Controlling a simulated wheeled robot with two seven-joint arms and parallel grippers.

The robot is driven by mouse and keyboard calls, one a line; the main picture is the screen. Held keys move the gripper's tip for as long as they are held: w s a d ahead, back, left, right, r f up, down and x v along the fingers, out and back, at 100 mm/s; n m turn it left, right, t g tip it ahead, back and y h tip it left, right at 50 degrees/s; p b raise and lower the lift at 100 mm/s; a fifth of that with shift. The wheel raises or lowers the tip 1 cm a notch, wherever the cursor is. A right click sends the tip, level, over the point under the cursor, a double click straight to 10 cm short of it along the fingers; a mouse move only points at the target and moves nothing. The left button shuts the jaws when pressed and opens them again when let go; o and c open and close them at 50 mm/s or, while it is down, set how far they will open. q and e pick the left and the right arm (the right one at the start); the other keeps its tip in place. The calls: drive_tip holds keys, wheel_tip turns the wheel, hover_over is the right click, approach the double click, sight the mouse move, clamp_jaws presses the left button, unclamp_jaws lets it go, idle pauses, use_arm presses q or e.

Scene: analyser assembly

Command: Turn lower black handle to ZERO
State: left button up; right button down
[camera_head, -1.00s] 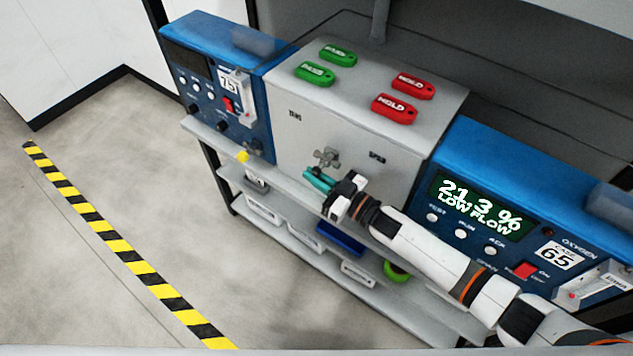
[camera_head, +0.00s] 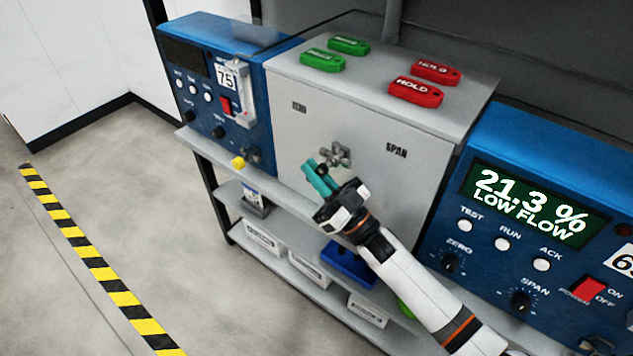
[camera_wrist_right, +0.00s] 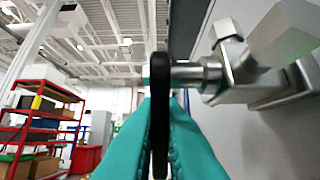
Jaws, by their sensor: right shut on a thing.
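In the right wrist view the black handle (camera_wrist_right: 160,85) stands edge-on on the silver stem (camera_wrist_right: 195,74). The teal fingers (camera_wrist_right: 160,140) are shut on it, one on each side. In the head view the handle is hidden or too small to make out. My left gripper is out of view.
A blue analyser (camera_head: 550,215) reading 21.3 % LOW FLOW stands at right, another blue unit (camera_head: 215,85) at left. Green tags (camera_head: 323,61) and red HOLD tags (camera_head: 416,92) lie on the box. Shelves below hold white boxes (camera_head: 263,236) and a blue bin (camera_head: 349,262).

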idle(0.3)
drive_tip(key=c, duration=1.5)
unclamp_jaws()
drive_tip(key=shift+c, duration=0.2)
drive_tip(key=shift+r, duration=0.1)
